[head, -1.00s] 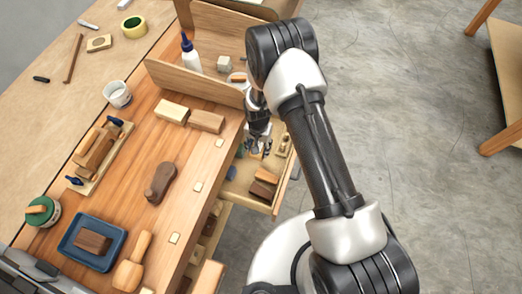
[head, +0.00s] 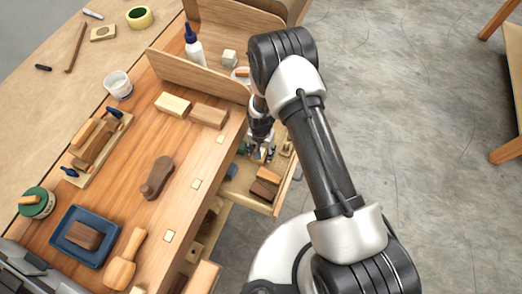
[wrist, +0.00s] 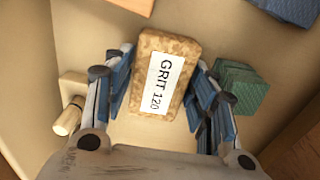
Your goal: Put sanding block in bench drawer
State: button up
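The sanding block (wrist: 163,72) is a cork-brown block with a white "GRIT 120" label. In the wrist view it sits between the two blue-padded fingers of my gripper (wrist: 163,85). The fingers lie close along both sides; I cannot tell whether they press on it. In the head view my gripper (head: 261,150) is down in the open bench drawer (head: 236,190), near its far end. The block's underside is hidden, so whether it rests on the drawer floor is unclear.
Open floor lies right.

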jog(key=shift+r, duration=0.1)
notch_tip(320, 180, up, 12)
jog(key=r+p, duration=0.1)
jog(key=p, duration=0.3)
notch_tip(320, 180, up, 16)
jog(key=n+t, duration=0.1)
send_over(261, 150)
jog(key=w+d, duration=0.1)
jog(key=d, duration=0.3)
jog(key=s+d+r+t, duration=0.1)
jog(key=s+d+r, duration=0.1)
jog(key=r, duration=0.4)
jog(key=s+d+r, duration=0.2)
jog(key=d+r, duration=0.1)
jog(key=r, duration=0.4)
jog(key=s+d+r+n+t, duration=0.1)
jog(key=s+d+r, duration=0.1)
jog(key=s, duration=0.4)
jog(key=s+d+r+n, duration=0.1)
jog(key=s+d+r, duration=0.1)
jog(key=s+r, duration=0.3)
jog(key=s+d+r+n+t, duration=0.1)
jog(key=s+d+r, duration=0.1)
jog(key=s, duration=0.6)
jog(key=shift+d+r+t, duration=0.3)
jog(key=shift+d+r, duration=0.1)
jog(key=shift+r, duration=0.5)
